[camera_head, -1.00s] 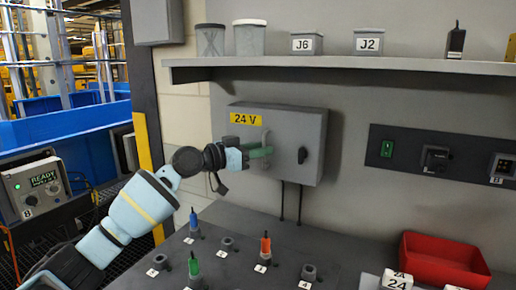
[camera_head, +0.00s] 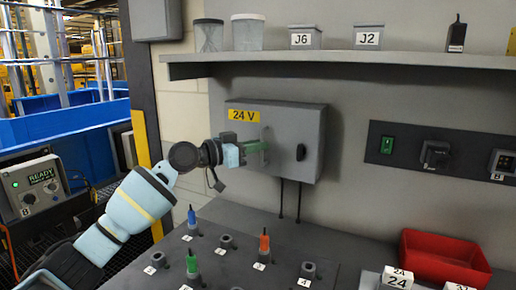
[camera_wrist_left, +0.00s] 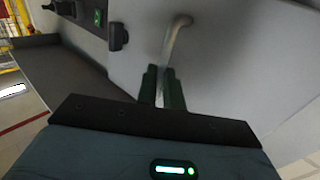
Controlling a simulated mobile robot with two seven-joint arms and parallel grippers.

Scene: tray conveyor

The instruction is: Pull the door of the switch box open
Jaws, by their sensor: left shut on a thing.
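The grey switch box (camera_head: 280,119) hangs on the wall under the shelf, with a yellow "24 V" label on its front. Its door looks closed in the head view, with no gap that I can make out. A black knob (camera_head: 301,152) sits on the right of the door. My left gripper (camera_head: 262,147) reaches in from the left at the door's left part. In the left wrist view the green fingers (camera_wrist_left: 164,88) are shut on the grey bar handle (camera_wrist_left: 178,32), whose bent upper end shows above them. The lower handle is hidden. My right gripper is not in view.
The shelf (camera_head: 350,61) above the box carries jars and labelled boxes. Below, a grey bench holds several coloured pegs and sockets, with a red bin (camera_head: 445,262) at the right. A dark panel (camera_head: 460,155) with a green switch is on the wall to the right.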

